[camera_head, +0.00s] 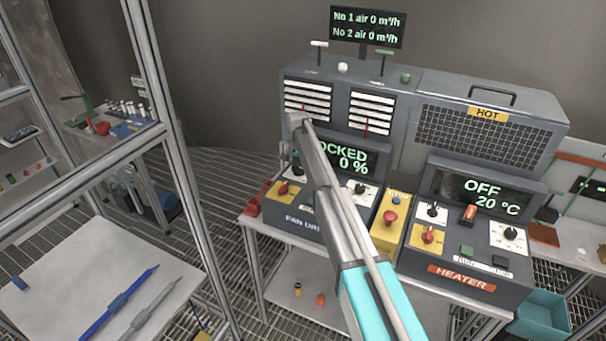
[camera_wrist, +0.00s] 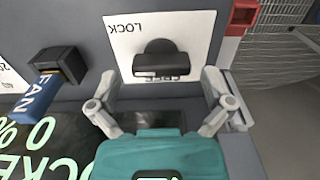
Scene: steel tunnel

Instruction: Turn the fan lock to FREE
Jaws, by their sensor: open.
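The fan lock is a black knob with a bar handle (camera_wrist: 160,62) on a white plate (camera_wrist: 190,35) in the wrist view. The lettering appears upside down there, with LOCK at the upper left and FREE partly covered by the bar. The bar lies level across the picture. My gripper (camera_wrist: 160,80) is open, with one finger on each side of the bar and visible gaps to it. In the head view the fan display (camera_head: 352,162) reads "...OCKED 0 %", partly hidden by my arm. I cannot make out the lock or my gripper clearly there.
A blue FAN tag (camera_wrist: 36,98) on a black block is left of the plate in the wrist view. A red part (camera_wrist: 243,14) is at upper right. In the head view, a yellow box with a red button (camera_head: 390,219) and the heater panel (camera_head: 462,276) stand right of my arm.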

